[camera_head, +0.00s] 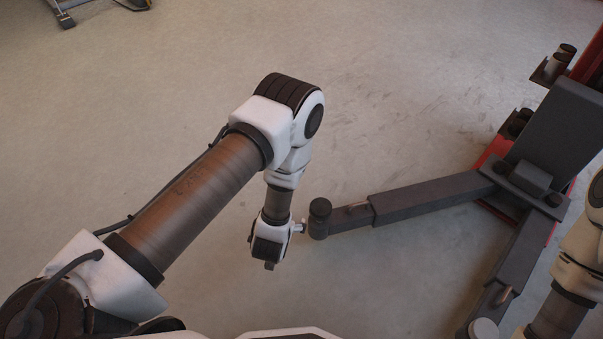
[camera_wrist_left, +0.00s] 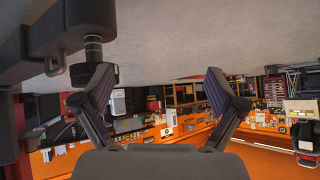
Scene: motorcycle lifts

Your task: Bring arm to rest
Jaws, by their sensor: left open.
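My left arm reaches from the lower left in the head view, bent at its elbow, with its wrist beside the round pad (camera_head: 319,208) of a dark grey lift arm (camera_head: 432,197). I cannot tell whether wrist and pad touch. My left gripper is mostly hidden beneath the wrist there. In the left wrist view the left gripper (camera_wrist_left: 156,85) has its two fingers spread wide with nothing between them. The lift arm and pad (camera_wrist_left: 92,50) show at upper left there, next to the left finger. My right arm shows at the right edge; its gripper is outside the view.
A second lift arm (camera_head: 505,265) runs toward the bottom right from the grey and red lift post (camera_head: 562,125). Bare concrete floor (camera_head: 400,90) lies open in the middle and at the left. Orange workbenches (camera_wrist_left: 260,150) with tools appear inverted in the left wrist view.

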